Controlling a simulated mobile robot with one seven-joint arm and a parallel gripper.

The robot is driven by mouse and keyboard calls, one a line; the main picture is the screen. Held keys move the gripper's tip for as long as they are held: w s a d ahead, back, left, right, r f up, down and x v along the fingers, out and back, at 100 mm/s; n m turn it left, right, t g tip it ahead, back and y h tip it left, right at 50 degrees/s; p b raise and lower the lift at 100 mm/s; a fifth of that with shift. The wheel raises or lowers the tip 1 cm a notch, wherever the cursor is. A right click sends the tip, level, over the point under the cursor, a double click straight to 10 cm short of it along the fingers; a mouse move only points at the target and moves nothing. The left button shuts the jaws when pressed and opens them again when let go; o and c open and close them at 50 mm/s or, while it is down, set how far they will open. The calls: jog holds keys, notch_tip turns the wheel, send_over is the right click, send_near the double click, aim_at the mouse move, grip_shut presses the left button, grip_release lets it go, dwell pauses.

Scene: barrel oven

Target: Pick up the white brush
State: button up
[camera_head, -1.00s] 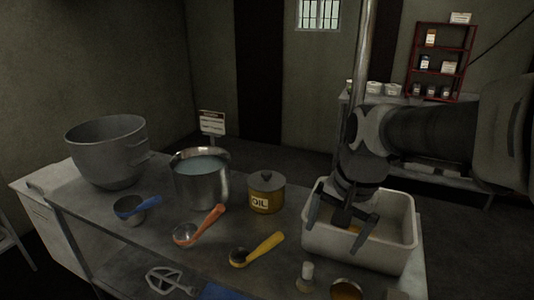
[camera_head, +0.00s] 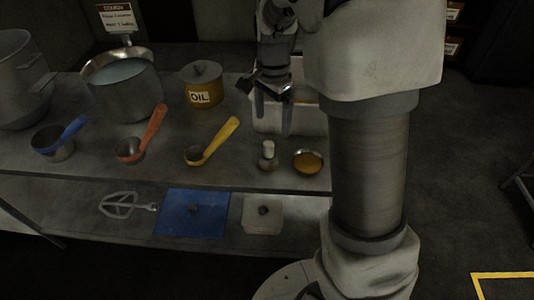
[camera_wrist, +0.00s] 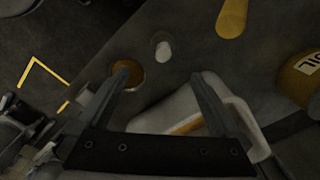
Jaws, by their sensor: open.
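A small upright item with a white top, which looks like the white brush (camera_head: 267,155), stands near the front edge of the metal table. Its lower part is darker and hard to make out. In the wrist view the white top of the brush (camera_wrist: 163,50) shows just beyond and between my fingertips. My gripper (camera_head: 273,114) is open and empty, pointing down above the table in front of the white tub, behind and above the brush. Its two spread fingers also fill the lower wrist view (camera_wrist: 161,80).
A small bowl of orange-brown contents (camera_head: 308,161) stands right of the brush. The white tub (camera_head: 308,122) is behind it, partly hidden by my arm. A yellow-handled scoop (camera_head: 215,140) lies to the left. An oil pot (camera_head: 202,88) stands farther back.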

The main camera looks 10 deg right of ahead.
aim_at(271, 143)
notch_tip(271, 143, down, 8)
jog(key=shift+r+b, duration=0.1)
jog(key=shift+b, duration=0.65)
jog(key=f, duration=0.1)
jog(key=f+b, duration=0.1)
jog(key=f, duration=0.3)
jog(key=shift+w+a+f, duration=0.1)
jog(key=shift+a+f, duration=0.05)
jog(key=shift+a, duration=0.25)
grip_shut()
jog(key=shift+r, duration=0.6)
jog(key=r, duration=0.2)
jog(key=r+p, duration=0.1)
jog(key=shift+d+r, duration=0.35)
jog(key=shift+r, duration=0.05)
jog(key=s+d+r, duration=0.1)
jog(key=d+r, duration=0.2)
jog(key=d, duration=0.2)
jog(key=s+d+r+p, duration=0.1)
jog(key=d+r, duration=0.2)
jog(key=d, duration=0.2)
jog(key=shift+s+d, duration=0.35)
jog(key=shift+r, duration=0.1)
jog(key=c, duration=0.7)
grip_release()
jog(key=c, duration=0.6)
